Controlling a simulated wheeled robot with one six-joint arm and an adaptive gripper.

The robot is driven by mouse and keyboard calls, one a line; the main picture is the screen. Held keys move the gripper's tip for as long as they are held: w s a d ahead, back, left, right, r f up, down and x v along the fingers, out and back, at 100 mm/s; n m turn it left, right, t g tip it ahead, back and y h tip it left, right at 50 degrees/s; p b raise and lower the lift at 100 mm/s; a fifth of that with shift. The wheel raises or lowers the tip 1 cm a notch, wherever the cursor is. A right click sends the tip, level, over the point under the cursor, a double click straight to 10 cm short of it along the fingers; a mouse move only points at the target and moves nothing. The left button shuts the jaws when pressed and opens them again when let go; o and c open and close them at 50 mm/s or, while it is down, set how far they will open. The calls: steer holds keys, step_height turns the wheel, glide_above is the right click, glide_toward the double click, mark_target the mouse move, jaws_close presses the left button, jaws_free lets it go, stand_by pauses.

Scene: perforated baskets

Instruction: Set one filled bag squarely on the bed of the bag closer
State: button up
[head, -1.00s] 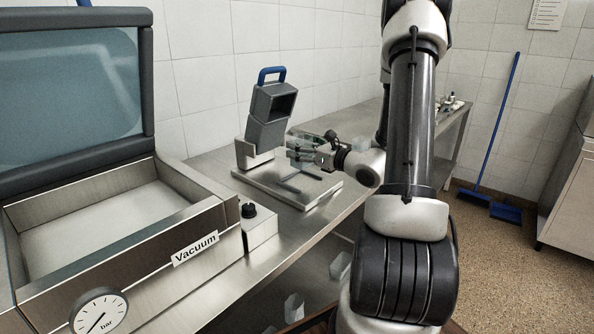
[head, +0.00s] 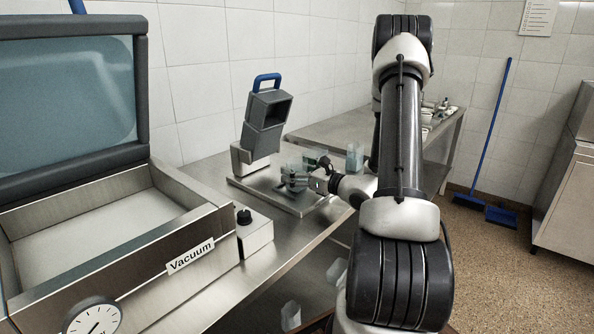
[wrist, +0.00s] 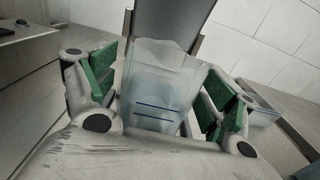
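The bag closer stands on the bench with a tilted grey head (head: 264,122), a blue handle and a flat metal bed (head: 248,184). My gripper (head: 294,181) is low over the bed, in front of the head. In the wrist view a translucent bag (wrist: 160,95) with blue lines stands between the green-padded fingers of my gripper (wrist: 160,85), in front of the grey closer part. The fingers are spread, with a narrow gap at the bag's left edge. Its foot is hidden by my gripper, so contact with the bed cannot be told.
A vacuum machine (head: 190,235) with raised lid fills the left. Another translucent container or bag (head: 355,157) stands behind my gripper on the bench. Small items stand at the bench's far end. A blue broom (head: 482,130) leans on the back wall.

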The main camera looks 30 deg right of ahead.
steer(key=shift+r, duration=0.15)
steer(key=v, duration=1.1)
steer(key=shift+s+r, duration=0.1)
steer(key=shift+s, duration=0.2)
steer(key=s+a+r+n+g+y, duration=0.3)
steer(key=s+a+n+g, duration=0.4)
steer(key=a+n, duration=0.25)
steer(key=s+a+r+n+g+y, duration=0.2)
steer(key=s+a+r+n+g, duration=0.1)
steer(key=s+a+n+g, duration=0.55)
steer(key=s+d+r+n+h, duration=0.2)
steer(key=s+n+h, duration=0.35)
steer(key=n, duration=0.25)
steer(key=w+d+r+n+t+h, duration=0.1)
steer(key=d+r+n+t+h, duration=0.2)
steer(key=d+r+n+h, duration=0.2)
steer(key=shift+r+n+h, duration=0.35)
steer(key=shift+r+n, duration=0.15)
steer(key=shift+r, duration=0.4)
